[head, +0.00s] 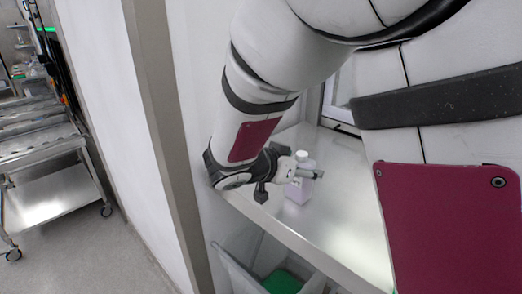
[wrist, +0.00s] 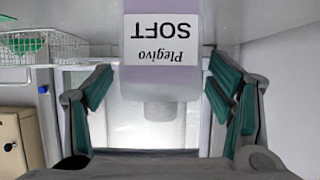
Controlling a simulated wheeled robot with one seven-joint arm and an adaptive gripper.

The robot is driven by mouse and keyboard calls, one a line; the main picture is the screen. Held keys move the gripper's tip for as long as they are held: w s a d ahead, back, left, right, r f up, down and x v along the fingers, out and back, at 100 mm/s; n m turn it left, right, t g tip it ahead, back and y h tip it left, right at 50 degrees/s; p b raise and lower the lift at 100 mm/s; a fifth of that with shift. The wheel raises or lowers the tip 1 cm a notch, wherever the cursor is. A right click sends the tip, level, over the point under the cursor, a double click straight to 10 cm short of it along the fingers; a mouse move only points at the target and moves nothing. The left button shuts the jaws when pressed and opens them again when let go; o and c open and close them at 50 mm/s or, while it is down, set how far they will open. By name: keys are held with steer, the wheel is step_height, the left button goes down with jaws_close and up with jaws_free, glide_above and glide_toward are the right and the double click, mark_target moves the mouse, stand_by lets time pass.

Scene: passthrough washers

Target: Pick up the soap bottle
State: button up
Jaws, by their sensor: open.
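The soap bottle (head: 300,188) is pale lilac with a white cap and stands on a metal counter (head: 340,215) in the head view. In the wrist view the bottle (wrist: 160,75) appears upside down, with a white label reading "Plegivo SOFT". My gripper (head: 290,181) is open at the bottle, partly covering it in the head view. In the wrist view its green-padded fingers (wrist: 160,95) show on either side of the bottle, with gaps between pads and bottle. I cannot tell how deep the bottle sits between them.
A beige post (head: 160,130) and white wall stand left of the counter. Below the counter is a grey bin (head: 240,275) with something green inside. A metal trolley (head: 50,190) stands far left. A wire basket (wrist: 45,47) shows in the wrist view.

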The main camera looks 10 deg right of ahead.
mark_target(307, 154)
steer(key=shift+w+d+f, duration=0.15)
steer(key=shift+d, duration=0.05)
steer(key=c, duration=1.6)
steer(key=shift+w+r+b, duration=0.1)
steer(key=shift+r+b, duration=0.2)
steer(key=shift+r, duration=0.65)
steer(key=shift+s+d+r+b, duration=0.15)
steer(key=shift+s+r+b, duration=0.1)
steer(key=shift+r, duration=0.2)
steer(key=shift+s+d+r+b, duration=0.15)
steer(key=shift+s+r, duration=0.1)
steer(key=shift+r, duration=0.15)
steer(key=s+d, duration=0.2)
steer(key=s, duration=0.1)
steer(key=s+d+r, duration=0.1)
steer(key=s+d, duration=0.1)
steer(key=s, duration=0.2)
steer(key=s+d, duration=0.2)
steer(key=s, duration=0.2)
steer(key=shift+d+r+p, duration=0.1)
steer(key=shift+r+p, duration=0.2)
steer(key=shift+r, duration=0.1)
